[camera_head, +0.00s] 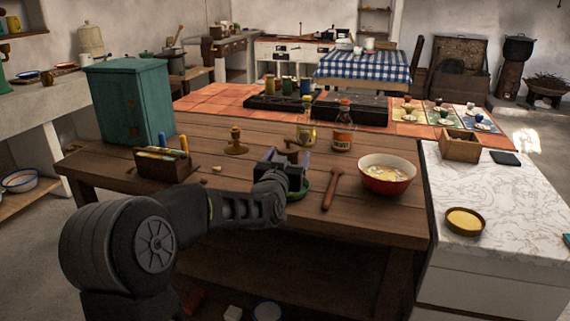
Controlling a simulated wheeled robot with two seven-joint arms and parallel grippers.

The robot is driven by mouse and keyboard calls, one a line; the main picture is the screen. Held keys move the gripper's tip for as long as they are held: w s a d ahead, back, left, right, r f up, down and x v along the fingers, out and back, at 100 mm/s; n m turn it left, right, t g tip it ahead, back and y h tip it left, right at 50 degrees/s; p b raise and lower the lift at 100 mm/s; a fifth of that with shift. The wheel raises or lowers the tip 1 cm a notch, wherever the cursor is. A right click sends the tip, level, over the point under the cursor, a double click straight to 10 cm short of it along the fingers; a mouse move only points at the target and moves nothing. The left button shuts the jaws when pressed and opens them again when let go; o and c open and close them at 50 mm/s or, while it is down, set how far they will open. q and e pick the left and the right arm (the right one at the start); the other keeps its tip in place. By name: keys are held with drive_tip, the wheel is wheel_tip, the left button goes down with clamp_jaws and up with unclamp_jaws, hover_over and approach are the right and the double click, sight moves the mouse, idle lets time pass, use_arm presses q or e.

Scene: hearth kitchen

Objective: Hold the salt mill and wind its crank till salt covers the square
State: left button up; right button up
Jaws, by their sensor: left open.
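My left arm reaches in from the left over the wooden table. Its gripper (283,163) is open above the table's middle. A small brown piece (292,146) shows just behind the fingers; it may be part of the salt mill, but most of it is hidden by the gripper. A turned wooden piece (236,143) stands upright to the left of the gripper, apart from it. I cannot tell for sure which of these is the mill. A green round edge (303,189) shows under the gripper. I cannot make out the square. My right gripper is not in view.
A wooden caddy (162,164) and teal cabinet (131,101) stand left. A glass jar (306,134) and orange-labelled bottle (343,128) stand behind the gripper. A wooden tool (332,188) and red bowl (387,180) are right. Bare wood lies in front of the caddy.

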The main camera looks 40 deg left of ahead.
use_arm(q)
drive_tip(key=shift+x, duration=1.35)
drive_tip(key=shift+c, duration=0.5)
clamp_jaws()
drive_tip(key=shift+o, duration=0.5)
unclamp_jaws()
drive_tip(key=shift+s, duration=0.1)
drive_tip(key=v, duration=0.7)
drive_tip(key=shift+s+d, duration=0.2)
drive_tip(key=shift+s, duration=0.15)
